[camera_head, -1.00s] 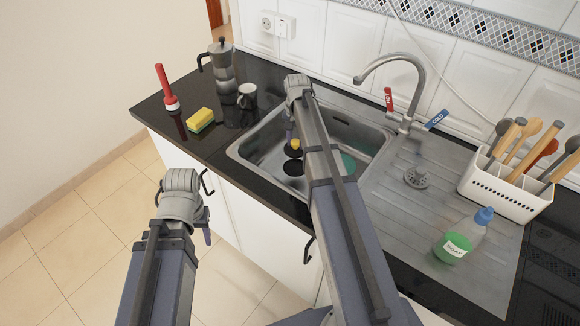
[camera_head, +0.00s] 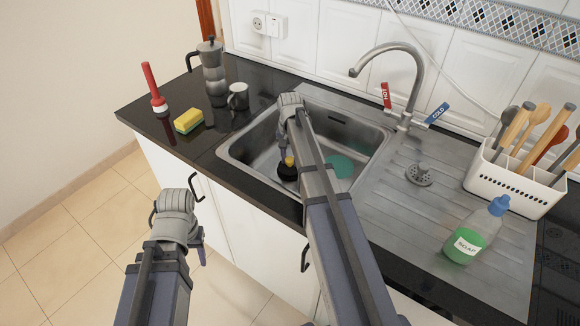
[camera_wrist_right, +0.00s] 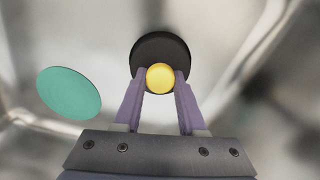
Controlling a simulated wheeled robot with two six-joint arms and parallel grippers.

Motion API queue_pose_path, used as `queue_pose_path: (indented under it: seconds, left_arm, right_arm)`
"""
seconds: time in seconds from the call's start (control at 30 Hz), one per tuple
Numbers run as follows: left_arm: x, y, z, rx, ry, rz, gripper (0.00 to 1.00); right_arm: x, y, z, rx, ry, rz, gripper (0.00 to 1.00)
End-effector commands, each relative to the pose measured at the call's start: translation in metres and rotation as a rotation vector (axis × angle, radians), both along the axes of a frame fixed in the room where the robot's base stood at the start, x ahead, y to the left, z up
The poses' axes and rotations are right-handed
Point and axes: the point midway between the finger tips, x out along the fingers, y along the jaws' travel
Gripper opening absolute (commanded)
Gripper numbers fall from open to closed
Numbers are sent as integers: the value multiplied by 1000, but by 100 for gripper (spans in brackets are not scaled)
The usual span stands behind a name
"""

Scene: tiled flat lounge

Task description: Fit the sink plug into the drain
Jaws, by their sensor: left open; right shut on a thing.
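The sink plug, a black disc with a yellow knob, is in the sink (camera_head: 236,160) at its left side, and it shows in the head view (camera_head: 287,173). My right gripper (camera_head: 285,155) reaches down into the sink and is shut on the yellow knob. In the right wrist view its two fingers (camera_wrist_right: 160,88) pinch the knob, with the plug's black disc (camera_wrist_right: 160,48) beyond them. The drain is hidden, and I cannot tell whether the plug touches it. My left gripper (camera_head: 201,250) is open and empty, in front of the cabinets.
A teal disc (camera_head: 340,166) lies in the sink right of the plug. The tap (camera_head: 415,75) arches behind. A strainer (camera_head: 419,174), soap bottle (camera_head: 480,232) and utensil caddy (camera_head: 510,188) stand at right. A sponge (camera_head: 189,121), red-handled tool (camera_head: 153,88), mug (camera_head: 238,97) and moka pot (camera_head: 213,72) stand at left.

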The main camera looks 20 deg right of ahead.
Motion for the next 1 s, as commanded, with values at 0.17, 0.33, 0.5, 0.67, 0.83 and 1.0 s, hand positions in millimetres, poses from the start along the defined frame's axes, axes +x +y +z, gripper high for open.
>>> queue_pose_path:
  seconds: [0.17, 0.33, 0.5, 0.67, 0.83, 1.0]
  left_arm:
    - [0, 0, -23, 0, 0, 0, 50]
    - [0, 0, -20, 0, 0, 0, 50]
    - [0, 0, -23, 0, 0, 0, 50]
    - [0, 0, -23, 0, 0, 0, 50]
    - [0, 0, -23, 0, 0, 0, 50]
    - [0, 0, -23, 0, 0, 0, 50]
  right_arm:
    - [0, 0, -23, 0, 0, 0, 0]
    - [0, 0, -20, 0, 0, 0, 0]
    - [0, 0, -23, 0, 0, 0, 0]
    - [0, 0, -23, 0, 0, 0, 51]
    - [0, 0, -23, 0, 0, 0, 70]
    - [0, 0, -23, 0, 0, 0, 70]
